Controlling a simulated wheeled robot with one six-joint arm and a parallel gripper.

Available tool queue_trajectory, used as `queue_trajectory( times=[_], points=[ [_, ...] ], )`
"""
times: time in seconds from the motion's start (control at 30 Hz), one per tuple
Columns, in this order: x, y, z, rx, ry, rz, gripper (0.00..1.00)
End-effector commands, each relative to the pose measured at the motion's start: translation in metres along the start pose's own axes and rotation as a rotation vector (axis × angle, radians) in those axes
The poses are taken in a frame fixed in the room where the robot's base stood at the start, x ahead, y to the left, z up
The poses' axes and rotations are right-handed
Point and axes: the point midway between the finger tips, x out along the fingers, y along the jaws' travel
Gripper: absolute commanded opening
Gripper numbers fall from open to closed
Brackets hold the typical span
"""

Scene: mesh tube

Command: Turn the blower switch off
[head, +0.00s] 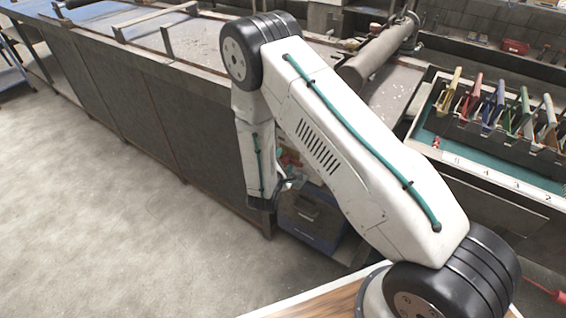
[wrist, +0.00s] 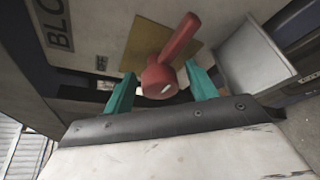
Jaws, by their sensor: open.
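The blower switch (wrist: 173,52) is a red lever with a round hub, mounted on a yellowish plate (wrist: 138,38) in the wrist view. Its arm points up and to the right from the hub. My gripper (wrist: 160,72) is open, with one teal finger on each side of the hub. I cannot tell whether either finger touches it. A small label, seemingly "OFF" (wrist: 101,64), is left of the switch, and larger letters "BLO" (wrist: 58,25) are farther left.
In the head view a blue box (head: 310,228) stands under the bench, close to my gripper. A long dark bench (head: 120,95) runs to the left. A rack of colored-handled tools (head: 500,120) is at right. The floor at left is clear.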

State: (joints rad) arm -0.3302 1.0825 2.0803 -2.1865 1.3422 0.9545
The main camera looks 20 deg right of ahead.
Motion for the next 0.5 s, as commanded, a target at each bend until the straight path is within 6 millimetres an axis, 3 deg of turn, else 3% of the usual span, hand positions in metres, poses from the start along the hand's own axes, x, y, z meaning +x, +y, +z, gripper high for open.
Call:
queue_trajectory(
  times=[0.07, 0.2, 0.5],
  points=[
    [-0.0002, 0.0, -0.0001, 0.0, 0.0, 0.0, 0.52],
    [-0.0005, -0.0001, -0.0002, -0.001, 0.0, 0.0, 0.13],
    [-0.0008, -0.0002, -0.0002, -0.019, 0.0, -0.008, 0.13]
  ],
)
